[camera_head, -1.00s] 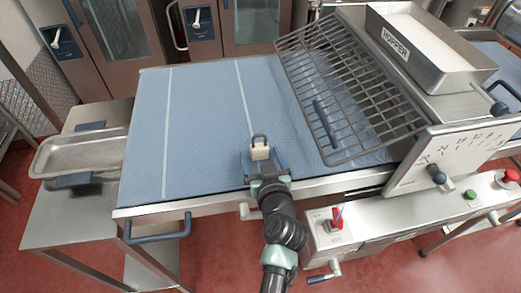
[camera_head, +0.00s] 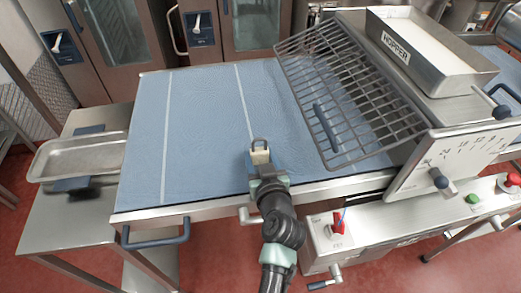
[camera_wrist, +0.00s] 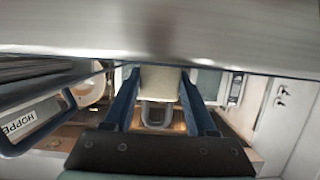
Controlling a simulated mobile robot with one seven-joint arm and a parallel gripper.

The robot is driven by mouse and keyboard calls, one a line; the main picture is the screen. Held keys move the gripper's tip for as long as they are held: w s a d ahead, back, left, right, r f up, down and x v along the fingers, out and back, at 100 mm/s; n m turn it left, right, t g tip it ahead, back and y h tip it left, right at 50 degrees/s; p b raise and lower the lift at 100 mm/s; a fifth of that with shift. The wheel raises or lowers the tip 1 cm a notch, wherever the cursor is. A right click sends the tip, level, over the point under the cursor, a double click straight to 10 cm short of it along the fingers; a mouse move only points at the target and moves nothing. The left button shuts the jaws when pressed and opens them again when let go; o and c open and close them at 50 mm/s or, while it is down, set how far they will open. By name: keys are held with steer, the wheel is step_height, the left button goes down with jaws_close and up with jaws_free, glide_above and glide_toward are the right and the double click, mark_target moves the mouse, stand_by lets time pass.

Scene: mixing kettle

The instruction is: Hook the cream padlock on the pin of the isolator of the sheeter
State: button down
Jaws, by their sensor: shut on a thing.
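My gripper (camera_head: 260,160) is shut on the cream padlock (camera_head: 260,156), above the blue belt of the sheeter near its front edge. The isolator (camera_head: 338,224) has a red switch and is on the sheeter's front panel, to the right of and below my gripper in the head view. Its pin is too small to make out clearly. The padlock is well apart from the isolator.
A wire guard (camera_head: 350,95) with a blue handle slopes over the belt (camera_head: 200,120) at the right. A dial plate (camera_head: 450,160) stands above the green and red buttons. A metal tray (camera_head: 85,155) lies at the left. The front rail (camera_head: 330,188) runs between belt and isolator.

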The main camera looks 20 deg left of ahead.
mark_target(260, 153)
steer(key=shift+r+p, duration=1.8)
steer(key=shift+r, duration=0.75)
